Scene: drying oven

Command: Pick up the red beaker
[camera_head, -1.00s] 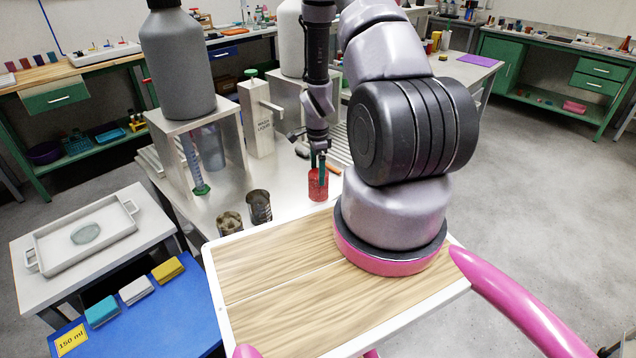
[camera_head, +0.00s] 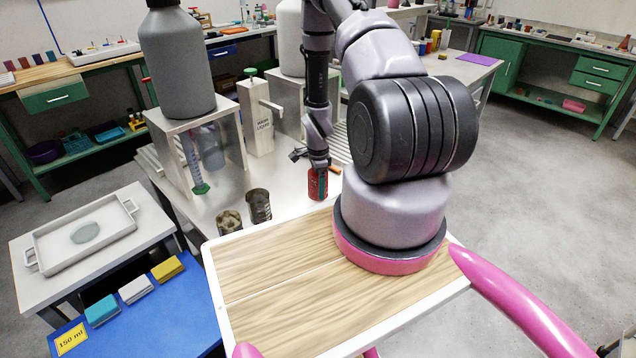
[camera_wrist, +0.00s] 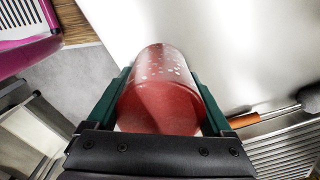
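The red beaker (camera_head: 313,190) stands upright on the metal table (camera_head: 285,205), near the front edge by the wooden board. In the wrist view the red beaker (camera_wrist: 162,90) lies between the two green fingers of my gripper (camera_wrist: 162,85), with pale speckles on its far side. The fingers run along both its sides, very close to or touching the wall. In the head view my gripper (camera_head: 318,183) is lowered over the beaker from above. Whether the fingers press on it cannot be told.
Two dark cylindrical containers (camera_head: 258,205) stand to the left of the beaker. A wash-liquid dispenser (camera_head: 257,120) stands behind. An orange-handled tool (camera_wrist: 243,120) lies close to the right finger. A wood-topped tray (camera_head: 270,285) is in front of the table.

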